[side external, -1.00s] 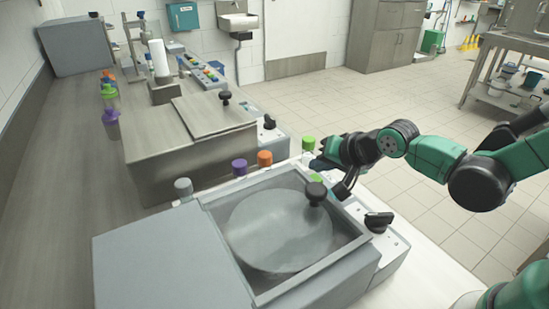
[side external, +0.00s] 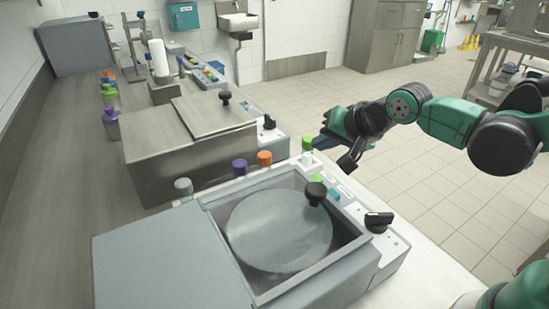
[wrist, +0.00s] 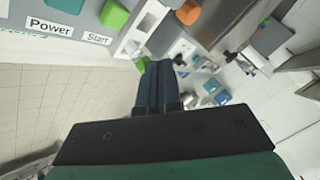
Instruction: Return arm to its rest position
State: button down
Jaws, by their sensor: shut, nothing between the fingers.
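My gripper (side external: 324,141) is at the right end of the near machine in the side external view, above its back right edge and close to a green-capped item (side external: 307,144). In the wrist view my gripper's fingers (wrist: 159,68) are together with nothing between them. My green and black arm reaches in from the right. The wrist view also shows a panel with "Power" and "Start" labels (wrist: 70,27) at upper left, apart from the fingers.
The near machine (side external: 170,262) has a round plate under a clear lid with a black knob (side external: 315,192). Purple (side external: 240,166) and orange (side external: 264,158) caps stand behind it. Another lidded machine (side external: 190,140) is farther back. Open tiled floor (side external: 420,190) lies at right.

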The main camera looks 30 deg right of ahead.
jog(key=s+d+n, duration=0.1)
jog(key=s+n, duration=0.1)
jog(key=s, duration=0.1)
jog(key=s+d+n+g, duration=0.1)
jog(key=s+n, duration=0.1)
jog(key=n, duration=0.1)
jog(key=s+d+n+g+h, duration=0.1)
jog(key=s+d+n, duration=0.1)
jog(key=s, duration=0.1)
jog(key=shift+s+n, duration=0.35)
jog(key=shift+n, duration=0.05)
dwell(0.4)
